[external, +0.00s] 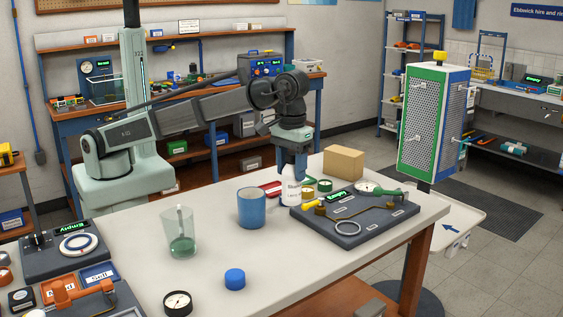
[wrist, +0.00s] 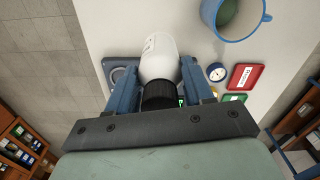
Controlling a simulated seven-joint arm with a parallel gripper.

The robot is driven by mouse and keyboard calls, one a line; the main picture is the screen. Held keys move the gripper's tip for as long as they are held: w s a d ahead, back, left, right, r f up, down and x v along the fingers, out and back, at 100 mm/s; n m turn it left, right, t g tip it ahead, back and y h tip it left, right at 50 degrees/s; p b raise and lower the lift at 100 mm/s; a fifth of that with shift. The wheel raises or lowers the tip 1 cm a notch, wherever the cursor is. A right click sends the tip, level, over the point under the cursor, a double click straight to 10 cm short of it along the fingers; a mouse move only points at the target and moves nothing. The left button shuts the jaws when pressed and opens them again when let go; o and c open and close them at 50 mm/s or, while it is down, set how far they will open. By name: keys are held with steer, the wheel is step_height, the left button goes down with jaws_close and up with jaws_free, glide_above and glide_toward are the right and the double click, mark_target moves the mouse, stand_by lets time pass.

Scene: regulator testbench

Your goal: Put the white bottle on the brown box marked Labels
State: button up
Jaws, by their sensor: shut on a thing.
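The white bottle (external: 291,191) has a black cap, seen in the wrist view, where its white body (wrist: 160,60) points away from me. My gripper (external: 293,165) is above it, with its blue fingers (wrist: 160,92) on both sides of the cap, shut on the bottle. The bottle looks upright in the external view, beside the left edge of the dark panel; I cannot tell whether its base touches the table. A plain brown box (external: 343,162) sits on the table behind the panel, right of the bottle. Its marking is not visible.
The dark panel (external: 350,235) carries a gauge, a ring and a green-handled part. A blue mug (external: 252,208) stands left of the bottle. Red (wrist: 245,76) and green (wrist: 235,97) trays lie close by. A glass beaker (external: 181,235) and blue cap (external: 235,279) stand further left.

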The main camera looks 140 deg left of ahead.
steer(key=s+a+r, duration=0.3)
steer(key=s+a, duration=0.4)
steer(key=a, duration=0.6)
steer(key=s+a+r, duration=0.3)
steer(key=s+a, duration=0.3)
steer(key=a, duration=0.7)
steer(key=s+a+r, duration=0.4)
steer(key=s+a, duration=0.3)
steer(key=a, duration=0.7)
step_height(320, 180, down, 10)
steer(key=shift+w+d+f, duration=0.15)
steer(key=shift+d+f, duration=0.05)
steer(key=shift+d, duration=0.05)
steer(key=shift+f, duration=0.1)
steer(key=o, duration=1.1)
steer(key=shift+o, duration=0.2)
